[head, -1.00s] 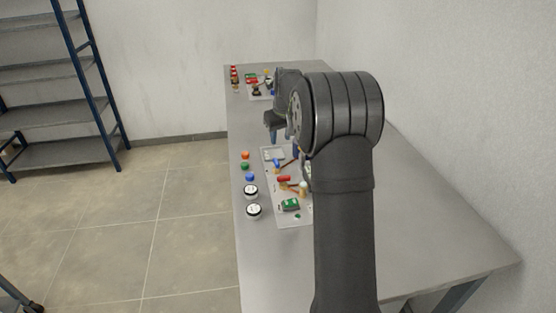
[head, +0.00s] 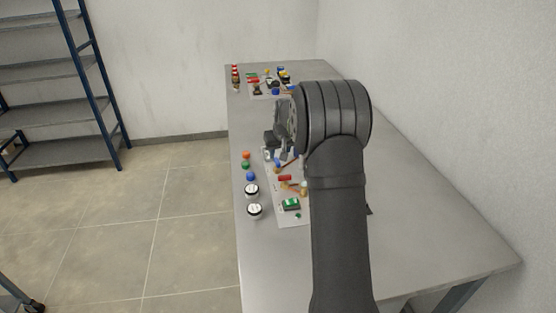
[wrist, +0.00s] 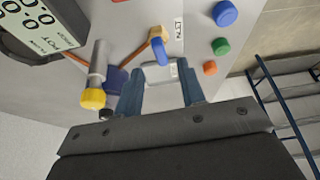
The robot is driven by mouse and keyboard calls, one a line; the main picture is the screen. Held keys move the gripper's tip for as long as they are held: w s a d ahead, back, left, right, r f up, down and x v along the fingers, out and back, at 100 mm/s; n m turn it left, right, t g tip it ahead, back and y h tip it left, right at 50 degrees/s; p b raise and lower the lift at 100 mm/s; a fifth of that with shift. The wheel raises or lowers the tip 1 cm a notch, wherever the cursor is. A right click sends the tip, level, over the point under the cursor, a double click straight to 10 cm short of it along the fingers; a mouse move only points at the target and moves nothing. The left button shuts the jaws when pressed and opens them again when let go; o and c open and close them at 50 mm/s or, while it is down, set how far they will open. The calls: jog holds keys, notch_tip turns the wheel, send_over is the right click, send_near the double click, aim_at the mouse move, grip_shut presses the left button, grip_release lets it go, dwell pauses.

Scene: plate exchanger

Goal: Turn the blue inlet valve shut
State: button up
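The blue inlet valve handle (wrist: 159,51) is a small blue lever on a copper-coloured pipe fitting, beside a white label, in the wrist view. It also shows in the head view (head: 278,163) on the near light panel (head: 284,214). My gripper (wrist: 161,75) is open and empty, with its two dark blue fingers apart. The handle appears between and just beyond the fingertips; I see no contact. In the head view my gripper (head: 276,147) is low over the far end of the panel, partly hidden by my arm.
A yellow-capped metal post (wrist: 93,97) stands close to the left finger. A meter with a digital display (wrist: 38,22) lies at upper left. Blue (wrist: 225,13), green (wrist: 220,46) and orange (wrist: 210,67) buttons are at the right. A second panel (head: 262,92) is farther along the table.

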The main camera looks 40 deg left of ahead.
aim_at(278, 161)
jog(key=x, duration=0.5)
